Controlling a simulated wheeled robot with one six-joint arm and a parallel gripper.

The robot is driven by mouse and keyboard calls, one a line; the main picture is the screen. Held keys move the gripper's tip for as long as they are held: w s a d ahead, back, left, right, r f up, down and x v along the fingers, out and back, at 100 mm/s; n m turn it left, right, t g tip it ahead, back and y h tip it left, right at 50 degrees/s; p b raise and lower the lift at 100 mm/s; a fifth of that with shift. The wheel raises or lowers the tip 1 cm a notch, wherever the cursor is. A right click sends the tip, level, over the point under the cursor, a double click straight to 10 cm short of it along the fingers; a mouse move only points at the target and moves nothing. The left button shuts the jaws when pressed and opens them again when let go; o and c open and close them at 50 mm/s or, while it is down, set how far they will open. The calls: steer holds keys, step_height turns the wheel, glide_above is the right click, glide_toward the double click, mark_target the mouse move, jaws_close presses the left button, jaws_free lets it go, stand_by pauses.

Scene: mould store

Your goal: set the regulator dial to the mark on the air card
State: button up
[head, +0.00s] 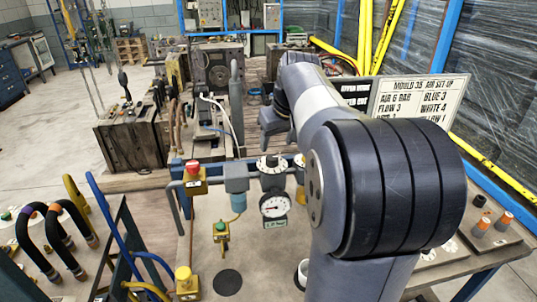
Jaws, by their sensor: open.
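The regulator's black dial (271,163) with a pale marked top stands on the air panel, left of my arm. Below it is a round white gauge (274,206) with a needle; its reading is too small to tell. The air card (418,98) stands behind my arm at the right. It reads "MOULD 35 AIR SET-UP", "AIR 6 BAR", "FLOW 3", "BLUE 3", "WHITE 4"; its lower lines are partly hidden by my arm. My gripper (275,128) is open, small in view and partly hidden, above and behind the dial, apart from it.
My arm hides the panel's right part. Orange-tipped fittings (482,222) stand far right.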

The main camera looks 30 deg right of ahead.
mark_target(272, 157)
steer(key=x, duration=0.6)
steer(key=shift+w+f, duration=0.1)
steer(key=shift+f, duration=0.2)
steer(key=c, duration=1)
